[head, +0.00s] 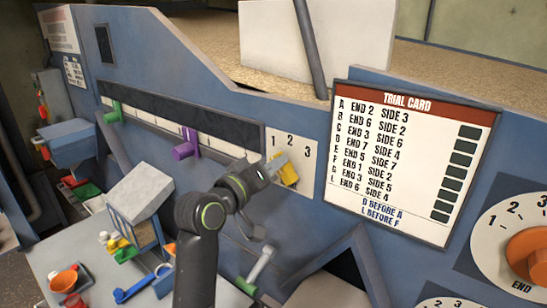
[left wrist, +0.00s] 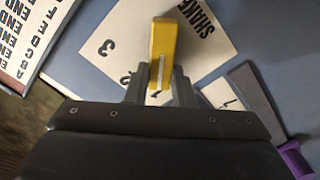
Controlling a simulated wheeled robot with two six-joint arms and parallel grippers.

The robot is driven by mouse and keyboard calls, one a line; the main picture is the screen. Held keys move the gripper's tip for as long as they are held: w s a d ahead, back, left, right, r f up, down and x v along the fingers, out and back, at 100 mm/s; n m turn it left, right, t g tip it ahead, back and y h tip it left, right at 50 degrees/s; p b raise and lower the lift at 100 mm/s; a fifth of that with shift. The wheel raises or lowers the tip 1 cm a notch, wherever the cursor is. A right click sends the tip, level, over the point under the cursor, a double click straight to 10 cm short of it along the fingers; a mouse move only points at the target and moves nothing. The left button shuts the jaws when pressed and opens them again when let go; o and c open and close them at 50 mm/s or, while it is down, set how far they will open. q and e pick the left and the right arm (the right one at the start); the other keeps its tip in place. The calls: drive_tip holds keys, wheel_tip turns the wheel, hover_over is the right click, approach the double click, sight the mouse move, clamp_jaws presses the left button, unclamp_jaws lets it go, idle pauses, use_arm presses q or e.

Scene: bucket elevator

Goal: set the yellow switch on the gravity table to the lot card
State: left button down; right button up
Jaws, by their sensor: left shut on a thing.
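The yellow switch (head: 289,174) is on a white plate (head: 305,146) numbered 1, 2, 3 on the blue gravity table panel. My left gripper (head: 277,167) is at the switch. In the left wrist view the gripper (left wrist: 160,90) is shut on the yellow switch (left wrist: 163,45), whose handle stands out from the plate (left wrist: 105,50). A pale line runs along the handle. The fingers partly cover the numbers, so I cannot tell which one the switch points to. No card titled lot card is readable. My right gripper is not in view.
A trial card (head: 410,165) with END and SIDE numbers hangs right of the switch. An orange dial (head: 528,252) is farther right. A purple slider (head: 185,148) and a green slider (head: 114,112) are left. A green-ended lever (head: 256,270) stands below. A cluttered bench is lower left.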

use_arm(q)
drive_tip(key=shift+n, duration=0.3)
drive_tip(key=c, duration=1.2)
unclamp_jaws()
drive_tip(key=shift+c, duration=0.2)
drive_tip(key=shift+a, duration=0.1)
drive_tip(key=b+v, duration=0.4)
drive_tip(key=v, duration=1.3)
drive_tip(key=shift+s, duration=0.15)
drive_tip(key=shift+a+f, duration=0.1)
